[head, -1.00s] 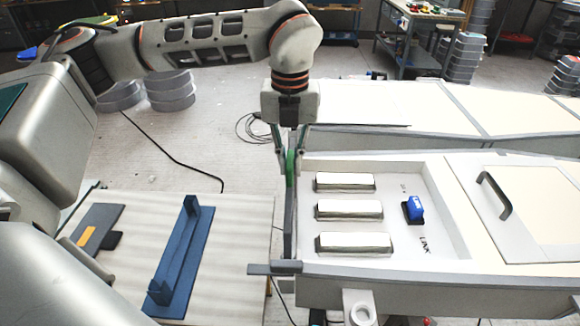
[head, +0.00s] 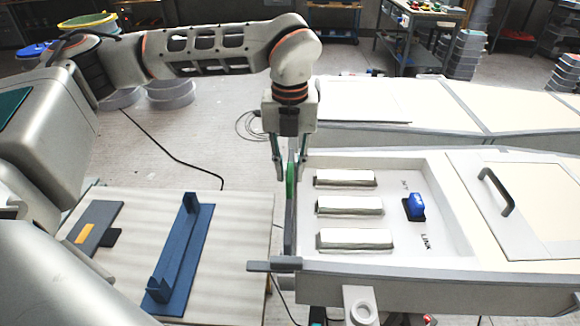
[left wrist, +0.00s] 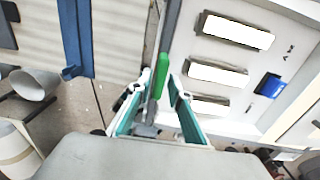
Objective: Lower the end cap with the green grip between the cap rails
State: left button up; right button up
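The end cap (head: 290,228) is a thin grey upright plate at the left end of the white mould. Its green grip (head: 291,182) stands on top; it also shows in the left wrist view (left wrist: 161,72). My left gripper (head: 289,178) points down over the cap, fingers apart on both sides of the green grip. The left wrist view shows gaps beside the grip. A dark grey rail piece (head: 272,266) lies at the cap's near end. The far rail is hard to make out, and whether the cap is fully seated cannot be told. My right gripper is not in view.
The mould tray (head: 448,205) holds three pale blocks (head: 348,205) and a blue switch (head: 415,206). A lid with a dark handle (head: 497,192) lies to the right. A blue bracket (head: 182,255) stands on the table (head: 236,225) at the left.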

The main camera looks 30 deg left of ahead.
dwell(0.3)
pick_arm(q)
notch_tip(320, 180, up, 13)
jog(key=shift+r, duration=0.15)
dwell(0.4)
dwell(0.5)
